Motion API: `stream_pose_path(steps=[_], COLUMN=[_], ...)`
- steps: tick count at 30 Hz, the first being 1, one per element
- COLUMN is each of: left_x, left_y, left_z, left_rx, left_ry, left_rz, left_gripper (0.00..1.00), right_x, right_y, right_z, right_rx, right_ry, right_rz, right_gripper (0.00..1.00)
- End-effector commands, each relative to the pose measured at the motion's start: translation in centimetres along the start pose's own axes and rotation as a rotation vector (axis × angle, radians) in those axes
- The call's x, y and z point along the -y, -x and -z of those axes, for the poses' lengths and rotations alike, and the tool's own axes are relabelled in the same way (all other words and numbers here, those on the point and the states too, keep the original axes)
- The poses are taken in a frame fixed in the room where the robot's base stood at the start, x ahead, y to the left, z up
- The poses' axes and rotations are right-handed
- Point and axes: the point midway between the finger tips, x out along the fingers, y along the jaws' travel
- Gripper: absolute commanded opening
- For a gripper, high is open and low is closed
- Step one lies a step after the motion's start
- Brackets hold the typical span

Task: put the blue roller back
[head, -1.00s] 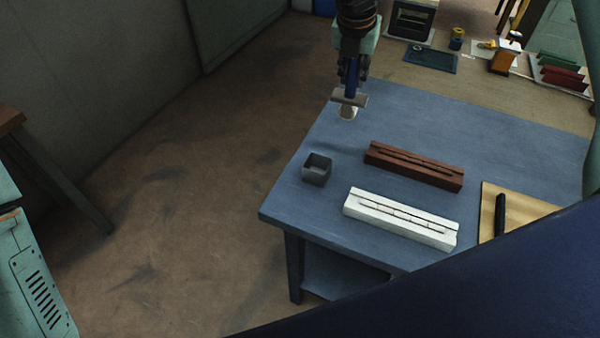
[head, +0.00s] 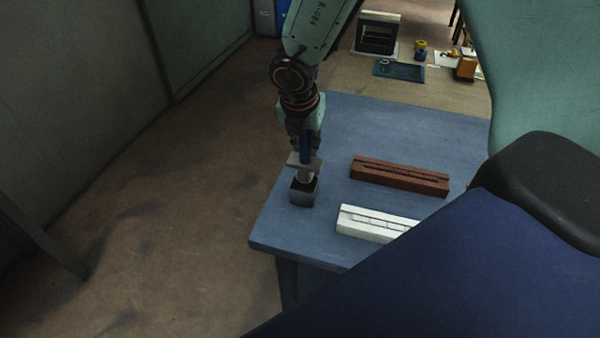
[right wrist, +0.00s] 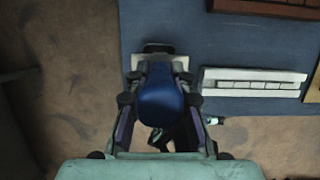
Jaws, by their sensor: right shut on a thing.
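The blue roller (head: 304,161) is held upright in my right gripper (head: 305,144). Its blue handle is between the fingers, and a pale crossbar and pale lower end hang below. In the right wrist view the blue handle (right wrist: 160,100) fills the space between the fingers. In the right wrist view the crossbar hides most of the holder (right wrist: 158,47). My left gripper is not in view.
A brown grooved bar (head: 400,177) and a white grooved bar (head: 372,224) lie on the blue table (head: 400,120), right of the holder. A black frame (head: 376,35) and small items stand on the back bench. My own body covers the lower right.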

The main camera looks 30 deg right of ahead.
Motion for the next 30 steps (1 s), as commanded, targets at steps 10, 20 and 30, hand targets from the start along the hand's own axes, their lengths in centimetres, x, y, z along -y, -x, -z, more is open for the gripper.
stream_pose_path(steps=[10, 20, 30], left_x=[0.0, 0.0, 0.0], left_y=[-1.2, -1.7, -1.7], left_z=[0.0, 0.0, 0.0], left_rx=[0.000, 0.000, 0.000], left_ry=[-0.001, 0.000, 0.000], left_rz=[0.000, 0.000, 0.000], left_gripper=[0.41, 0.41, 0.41], right_x=[-0.2, -0.6, -0.6], right_y=[-4.1, -5.9, -5.9], right_z=[1.3, 1.8, 1.9], right_rx=[0.000, 0.002, 0.002], right_ry=[0.003, 0.004, 0.004], right_rz=[0.000, -0.004, -0.003], right_gripper=[0.00, 0.00, 0.42])
